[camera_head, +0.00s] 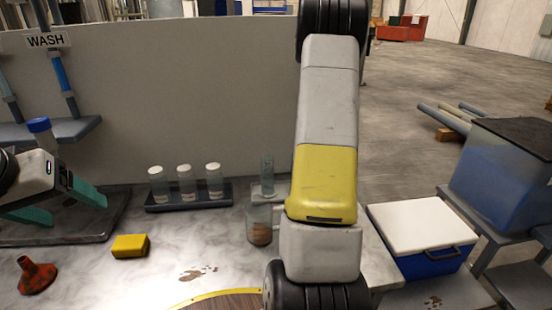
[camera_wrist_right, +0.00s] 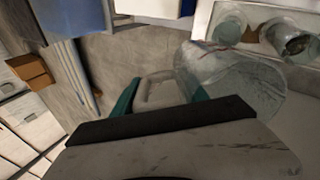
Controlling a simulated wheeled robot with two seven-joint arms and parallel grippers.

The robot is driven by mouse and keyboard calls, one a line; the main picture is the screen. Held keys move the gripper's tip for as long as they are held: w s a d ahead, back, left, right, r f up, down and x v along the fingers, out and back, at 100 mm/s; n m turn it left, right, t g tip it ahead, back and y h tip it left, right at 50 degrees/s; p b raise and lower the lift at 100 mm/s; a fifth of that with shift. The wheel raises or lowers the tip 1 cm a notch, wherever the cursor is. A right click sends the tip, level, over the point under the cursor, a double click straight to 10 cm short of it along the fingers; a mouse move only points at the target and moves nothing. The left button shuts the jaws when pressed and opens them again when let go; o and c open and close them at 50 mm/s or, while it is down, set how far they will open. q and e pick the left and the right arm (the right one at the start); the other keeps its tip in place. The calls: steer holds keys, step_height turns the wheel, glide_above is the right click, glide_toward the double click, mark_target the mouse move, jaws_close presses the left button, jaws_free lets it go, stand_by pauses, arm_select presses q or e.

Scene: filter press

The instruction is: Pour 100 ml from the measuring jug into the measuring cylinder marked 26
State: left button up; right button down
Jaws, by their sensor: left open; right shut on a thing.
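The clear measuring jug (camera_head: 260,226) shows in the head view beside my right arm, looking upright, with something brownish low in it. In the right wrist view my right gripper (camera_wrist_right: 160,92) is shut on the handle of the jug (camera_wrist_right: 238,84). The head view hides this gripper behind my arm. I cannot tell whether the jug touches the table. A tall clear cylinder (camera_head: 267,172) stands just behind the jug; its marking is not readable. Two clear round vessels (camera_wrist_right: 228,27) (camera_wrist_right: 297,40) show in the wrist view's top right corner. My left gripper (camera_head: 76,207) is open and empty at the left.
Several white-capped bottles (camera_head: 186,180) stand in a dark rack (camera_head: 160,207). A yellow block (camera_head: 130,246) and a red funnel (camera_head: 37,275) are on the table at left. A blue cooler (camera_head: 440,262) with a white lid is at right. A pale wall panel (camera_head: 180,90) stands behind.

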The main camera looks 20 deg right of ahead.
steer(key=d+f+y, duration=0.2)
steer(key=shift+f+y+b, duration=0.15)
steer(key=shift+y+b, duration=0.15)
steer(key=shift+b, duration=0.05)
steer(key=shift+d+f+y+b, duration=0.2)
steer(key=shift+y+b, duration=0.1)
steer(key=shift+y, duration=0.3)
steer(key=shift+w+d+f+y+b, duration=0.1)
steer(key=shift+d+f+y+b, duration=0.1)
steer(key=shift+f+y+b, duration=0.7)
steer(key=shift+f+y, duration=0.1)
steer(key=shift+y, duration=0.2)
